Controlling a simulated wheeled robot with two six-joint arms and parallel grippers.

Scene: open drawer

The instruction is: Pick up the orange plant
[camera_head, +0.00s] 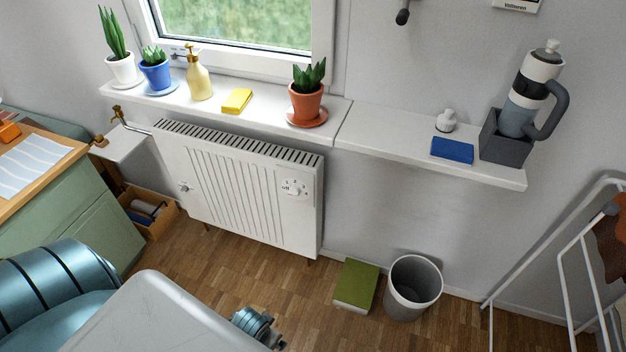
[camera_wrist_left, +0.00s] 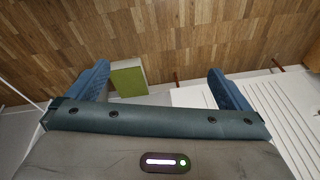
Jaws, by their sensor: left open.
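The orange plant (camera_head: 306,101) is a green spiky succulent in an orange pot. My right gripper is not in view.
Left on the sill stand a white-potted plant (camera_head: 123,69), a blue-potted plant (camera_head: 156,75) and a yellow soap bottle (camera_head: 198,81); a yellow sponge (camera_head: 237,100) lies nearer the orange plant. The radiator (camera_head: 240,185) is below. A green box (camera_head: 356,285) and a bin (camera_head: 413,288) stand on the floor.

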